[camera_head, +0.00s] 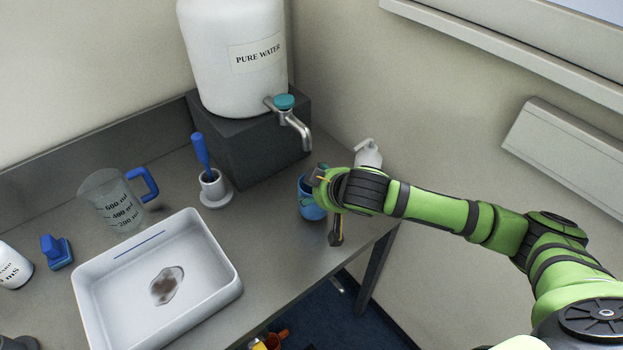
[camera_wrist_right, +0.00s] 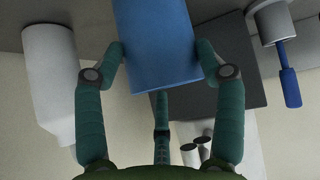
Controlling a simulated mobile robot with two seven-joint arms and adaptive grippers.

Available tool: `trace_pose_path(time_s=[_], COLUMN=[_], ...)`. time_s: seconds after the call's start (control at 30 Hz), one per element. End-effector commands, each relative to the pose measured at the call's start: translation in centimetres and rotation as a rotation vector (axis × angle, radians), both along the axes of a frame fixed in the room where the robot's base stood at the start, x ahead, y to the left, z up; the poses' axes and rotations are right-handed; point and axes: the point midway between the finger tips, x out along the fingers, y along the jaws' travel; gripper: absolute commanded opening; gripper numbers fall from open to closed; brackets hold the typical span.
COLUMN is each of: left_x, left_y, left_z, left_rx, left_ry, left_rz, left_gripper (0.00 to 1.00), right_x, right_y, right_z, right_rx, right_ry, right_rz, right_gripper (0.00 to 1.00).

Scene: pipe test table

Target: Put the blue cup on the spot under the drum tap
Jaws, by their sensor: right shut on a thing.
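The blue cup (camera_head: 310,207) is near the right end of the table, in front of the dark block and below the drum tap (camera_head: 294,123). My right gripper (camera_head: 318,182) is shut on the cup and hides part of it. In the right wrist view, the two fingers (camera_wrist_right: 163,48) hold the sides of the blue cup (camera_wrist_right: 155,40). I cannot tell whether the cup touches the table. The spot under the tap is not clearly visible. My left gripper is out of view.
The white drum (camera_head: 235,75) stands on the dark block (camera_head: 250,140). A white bottle (camera_head: 368,154) is behind my right wrist. A blue-handled brush in a holder (camera_head: 215,190), a measuring jug (camera_head: 110,203) and a white tray (camera_head: 215,265) are to the left. The table edge is close.

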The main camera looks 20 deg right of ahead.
Motion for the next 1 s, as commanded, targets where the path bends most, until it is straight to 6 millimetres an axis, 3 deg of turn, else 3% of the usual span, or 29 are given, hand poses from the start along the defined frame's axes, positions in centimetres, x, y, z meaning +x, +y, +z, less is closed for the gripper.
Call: trace_pose_path(time_s=[0.27, 0.4, 0.77, 0.8, 0.83, 1.0], left_x=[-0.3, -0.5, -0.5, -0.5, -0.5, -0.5], left_y=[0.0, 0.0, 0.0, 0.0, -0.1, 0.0], left_z=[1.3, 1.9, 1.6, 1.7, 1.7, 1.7], left_rx=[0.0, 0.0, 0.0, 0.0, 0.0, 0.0], left_ry=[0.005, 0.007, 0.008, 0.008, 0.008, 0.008], left_rz=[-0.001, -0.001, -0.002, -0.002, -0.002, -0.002], left_gripper=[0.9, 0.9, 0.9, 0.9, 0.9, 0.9], right_x=[3.6, 3.4, 3.4, 3.4, 3.4, 3.4], right_y=[0.6, 0.5, 0.5, 0.5, 0.5, 0.5], right_z=[0.3, -1.3, -1.9, -1.8, -1.8, -1.8], right_rx=[0.001, -0.001, 0.0, -0.001, -0.001, -0.001], right_ry=[0.0, 0.002, 0.001, 0.001, 0.001, 0.001], right_rz=[-0.001, 0.001, 0.0, 0.001, 0.001, 0.001], right_gripper=[0.18, 0.18, 0.18, 0.82, 0.94, 0.95])
